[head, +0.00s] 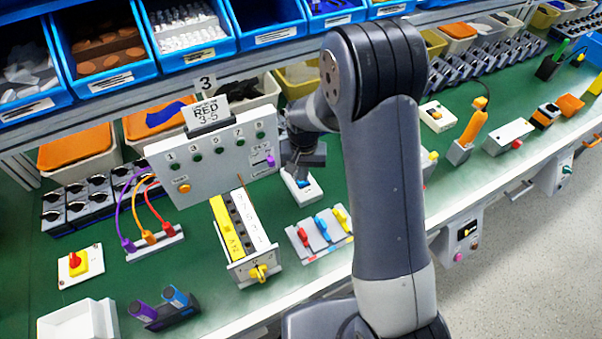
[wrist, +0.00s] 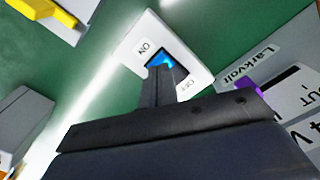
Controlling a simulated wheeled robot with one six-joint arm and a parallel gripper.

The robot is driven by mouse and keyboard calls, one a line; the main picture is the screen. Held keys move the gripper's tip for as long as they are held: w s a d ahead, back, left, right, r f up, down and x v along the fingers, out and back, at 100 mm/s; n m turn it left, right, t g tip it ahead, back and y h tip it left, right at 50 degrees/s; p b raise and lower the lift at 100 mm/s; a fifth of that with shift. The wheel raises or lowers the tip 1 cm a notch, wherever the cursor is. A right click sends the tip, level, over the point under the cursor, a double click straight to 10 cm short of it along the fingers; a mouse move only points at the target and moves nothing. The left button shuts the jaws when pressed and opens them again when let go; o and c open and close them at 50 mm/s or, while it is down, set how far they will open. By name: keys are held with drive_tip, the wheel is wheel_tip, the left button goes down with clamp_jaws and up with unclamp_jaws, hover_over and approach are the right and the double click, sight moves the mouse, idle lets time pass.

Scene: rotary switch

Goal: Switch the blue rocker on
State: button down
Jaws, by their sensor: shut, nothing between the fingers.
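The blue rocker (wrist: 158,60) sits in a white switch housing on the green bench. In the wrist view the housing (wrist: 138,40) has ON printed at its upper left end and OFF at its lower right end. My gripper (wrist: 164,70) is shut and empty, its fingertips over the middle of the rocker and hiding part of it; I cannot tell whether they touch. In the head view the housing (head: 313,190) lies just below my gripper (head: 298,180), and the rocker (head: 303,183) is partly hidden.
The grey panel (head: 215,160) with the RED 3-5 sign stands close to the left. A plate with red, blue and yellow levers (head: 318,237) lies in front. A yellow-topped terminal block (head: 240,235) is at the front left. My arm covers the bench to the right.

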wheel_tip(320, 180, up, 2)
drive_tip(key=shift+s+d+p, duration=0.15)
drive_tip(key=shift+p, duration=0.6)
drive_tip(key=shift+r+p, duration=0.75)
drive_tip(key=shift+r, duration=0.4)
drive_tip(key=shift+a, duration=0.25)
